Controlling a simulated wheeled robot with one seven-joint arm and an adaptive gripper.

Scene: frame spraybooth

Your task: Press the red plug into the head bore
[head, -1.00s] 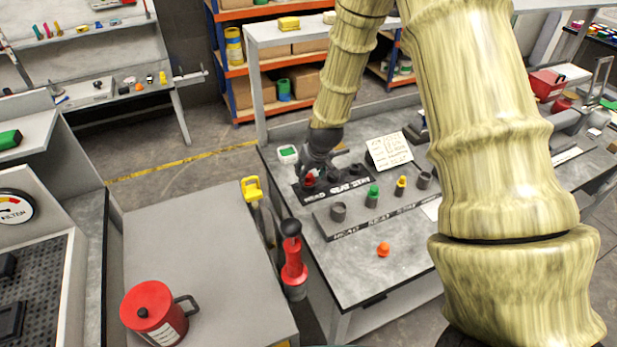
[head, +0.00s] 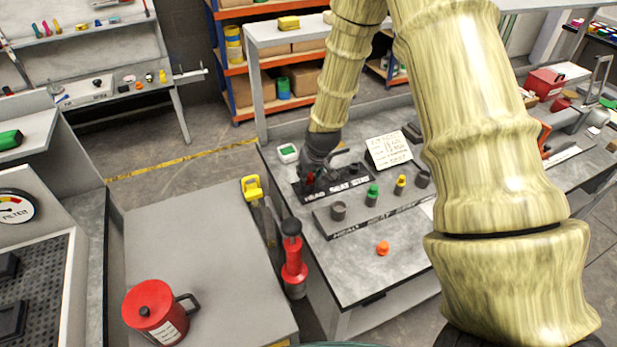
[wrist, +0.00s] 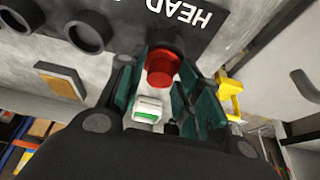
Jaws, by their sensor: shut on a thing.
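My gripper (head: 311,180) points down over the HEAD end of the dark labelled bore plate (head: 345,186). It is shut on the red plug (wrist: 161,73), which lies between its green finger pads in the wrist view. Only a little red shows in the head view. In the wrist view the plug lines up with the dark rim of the head bore (wrist: 166,42) beside the HEAD lettering. I cannot tell whether the plug has entered the bore, or how deep. Two other bores in the plate, one of them here (wrist: 90,31), look empty.
A grey rack in front holds a green plug (head: 373,193), a yellow plug (head: 401,182) and an empty-looking holder (head: 338,211). An orange plug (head: 383,248) lies on the bench. A white-and-green device (head: 288,152) and a written card (head: 388,151) stand near the plate.

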